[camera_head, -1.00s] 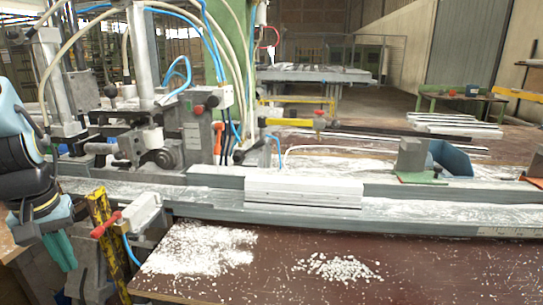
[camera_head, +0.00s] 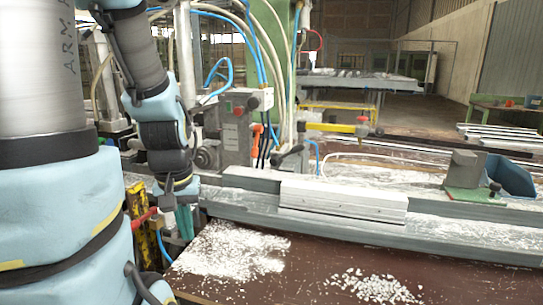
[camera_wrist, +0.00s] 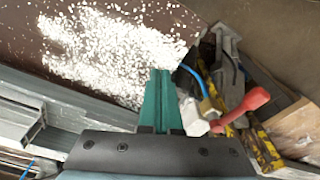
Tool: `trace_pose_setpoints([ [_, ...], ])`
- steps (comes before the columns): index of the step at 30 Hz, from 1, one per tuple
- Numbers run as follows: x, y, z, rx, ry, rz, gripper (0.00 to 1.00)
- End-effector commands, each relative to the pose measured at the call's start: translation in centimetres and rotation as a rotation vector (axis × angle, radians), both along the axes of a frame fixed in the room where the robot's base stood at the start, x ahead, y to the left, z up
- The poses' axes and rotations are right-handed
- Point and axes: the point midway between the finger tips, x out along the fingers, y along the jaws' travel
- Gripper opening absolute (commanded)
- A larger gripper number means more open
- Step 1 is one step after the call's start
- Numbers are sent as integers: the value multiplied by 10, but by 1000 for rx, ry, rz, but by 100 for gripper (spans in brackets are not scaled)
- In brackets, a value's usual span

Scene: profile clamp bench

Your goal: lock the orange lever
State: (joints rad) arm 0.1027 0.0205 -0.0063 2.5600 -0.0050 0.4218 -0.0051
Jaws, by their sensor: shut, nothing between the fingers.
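A slim orange lever (camera_head: 257,134) stands upright on the machine, beside the grey control box, in the head view. A second, red-orange handle (camera_head: 143,217) sits on the small clamp at the bench's front left, partly hidden by my arm. In the wrist view this red handle (camera_wrist: 246,108) lies to the right of my fingers, apart from them. My gripper (camera_head: 184,232), with teal fingers, points down by the bench's front edge, right of the red handle. Its fingers are shut and empty in the wrist view (camera_wrist: 161,74). The upright orange lever cannot be made out there.
A white metal profile (camera_head: 343,199) lies along the long grey rail (camera_head: 430,236). White chips (camera_head: 235,250) cover part of the brown tabletop (camera_head: 310,260). A yellow upright (camera_head: 138,206) and blue hoses crowd the clamp. A grey block on a green base (camera_head: 463,172) stands at right.

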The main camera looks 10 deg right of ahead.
Motion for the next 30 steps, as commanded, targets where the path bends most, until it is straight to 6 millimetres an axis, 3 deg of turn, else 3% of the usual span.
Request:
trace_pose_setpoints([
  [5, 1, -3, -2, 16, 7, -38, 0],
  [8, 3, -12, -5, 67, 31, -150, 0],
  [13, 19, -33, -8, 272, 73, -482, 0],
  [17, 46, -56, 0, 495, 53, -744, 0],
  [20, 72, -83, 15, 682, -7, -918, 0],
  [24, 107, -137, 45, 930, -152, -1101, 0],
  [30, 129, -211, 86, 1167, -373, -1226, 0],
])
